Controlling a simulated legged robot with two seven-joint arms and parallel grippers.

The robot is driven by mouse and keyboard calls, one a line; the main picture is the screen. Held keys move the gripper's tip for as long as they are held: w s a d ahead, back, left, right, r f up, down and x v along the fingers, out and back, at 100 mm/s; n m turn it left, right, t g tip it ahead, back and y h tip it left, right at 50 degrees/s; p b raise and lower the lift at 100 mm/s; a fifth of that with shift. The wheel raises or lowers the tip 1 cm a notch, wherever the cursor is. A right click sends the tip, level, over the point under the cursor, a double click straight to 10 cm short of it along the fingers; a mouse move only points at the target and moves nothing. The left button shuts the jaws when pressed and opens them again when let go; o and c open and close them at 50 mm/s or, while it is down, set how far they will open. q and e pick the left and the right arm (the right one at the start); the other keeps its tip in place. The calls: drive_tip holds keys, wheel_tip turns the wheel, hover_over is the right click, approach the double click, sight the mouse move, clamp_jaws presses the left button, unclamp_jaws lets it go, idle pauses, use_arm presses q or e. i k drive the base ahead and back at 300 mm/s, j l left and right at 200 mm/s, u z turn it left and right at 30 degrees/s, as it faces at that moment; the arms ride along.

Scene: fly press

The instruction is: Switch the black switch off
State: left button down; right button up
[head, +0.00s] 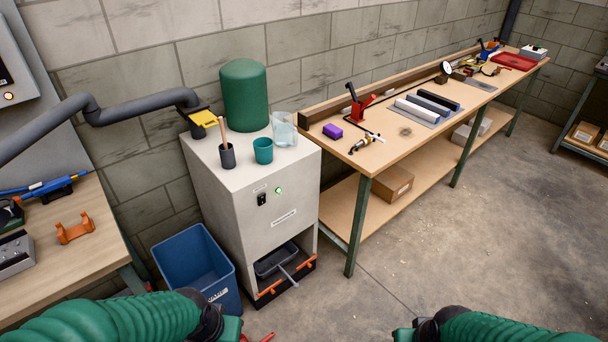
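My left gripper (232,329) is at the bottom edge, low in front of the cabinet and apart from the switch. My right gripper (402,334) is at the bottom edge, further right and also far from the switch. The fingers of both are cut off or too unclear to tell open from shut.
A blue bin (190,262) stands left of the cabinet. A green cylinder (244,95), cups and a clear jug (284,130) stand on top. A long workbench (400,150) is at the right, another table (60,255) at the left. The floor at the right is clear.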

sight(261, 199)
drive_tip(key=i+l+z, duration=0.1)
drive_tip(key=i, duration=0.35)
drive_tip(key=i+l, duration=0.3)
drive_tip(key=i, duration=0.2)
drive_tip(key=k+z, duration=0.05)
